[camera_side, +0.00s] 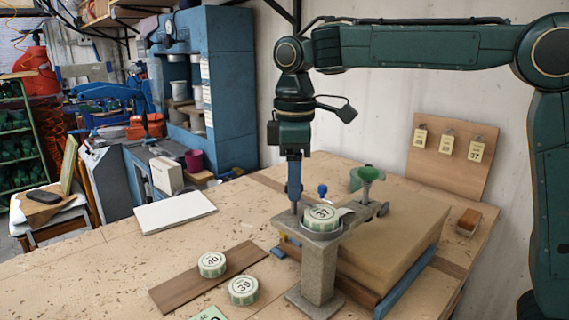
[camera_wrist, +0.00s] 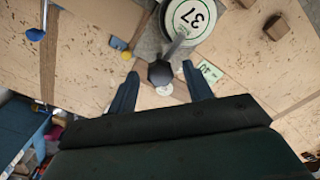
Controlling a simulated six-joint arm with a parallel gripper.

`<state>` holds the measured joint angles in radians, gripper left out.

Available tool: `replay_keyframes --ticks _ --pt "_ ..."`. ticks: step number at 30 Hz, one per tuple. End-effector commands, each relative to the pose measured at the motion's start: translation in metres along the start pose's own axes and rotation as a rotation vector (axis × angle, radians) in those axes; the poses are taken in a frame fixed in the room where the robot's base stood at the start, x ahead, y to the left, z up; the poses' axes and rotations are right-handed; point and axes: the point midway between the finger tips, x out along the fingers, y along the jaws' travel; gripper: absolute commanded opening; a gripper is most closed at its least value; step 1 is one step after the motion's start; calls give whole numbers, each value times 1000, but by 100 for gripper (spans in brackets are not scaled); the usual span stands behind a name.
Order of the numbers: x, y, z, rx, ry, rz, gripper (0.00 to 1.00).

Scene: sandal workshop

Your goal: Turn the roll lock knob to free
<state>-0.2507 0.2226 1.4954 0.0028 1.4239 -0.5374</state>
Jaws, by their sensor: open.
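A dark faceted knob (camera_wrist: 161,73), which looks like the roll lock knob, sits on a grey arm beside a round roll marked 37 (camera_wrist: 196,16). In the wrist view my gripper (camera_wrist: 160,70) is open, its two blue fingers on either side of the knob with a gap visible at each side. In the side view my gripper (camera_side: 294,208) points down at the left edge of the stand (camera_side: 318,265) that carries the roll. The knob cannot be made out there, hidden at the fingers. Which setting the knob is on cannot be read.
A blue-ball lever (camera_side: 322,190) and a green-topped post (camera_side: 368,178) stand behind the roll. A large tan block (camera_side: 395,240) lies to the right. Two more rolls (camera_side: 212,264) (camera_side: 243,290) rest at a wooden board (camera_side: 185,290).

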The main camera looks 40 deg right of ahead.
Motion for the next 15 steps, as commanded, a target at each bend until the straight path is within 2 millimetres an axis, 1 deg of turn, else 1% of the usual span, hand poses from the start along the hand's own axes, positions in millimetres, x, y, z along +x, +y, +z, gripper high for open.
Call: replay_keyframes --ticks 2,6,8,9,15 --pt "0 0 0 0 0 0 48" --pt "0 0 0 0 0 0 21" --pt "0 0 0 0 0 0 9" --pt "0 0 0 0 0 0 6" --pt "0 0 0 8 1 0 6"
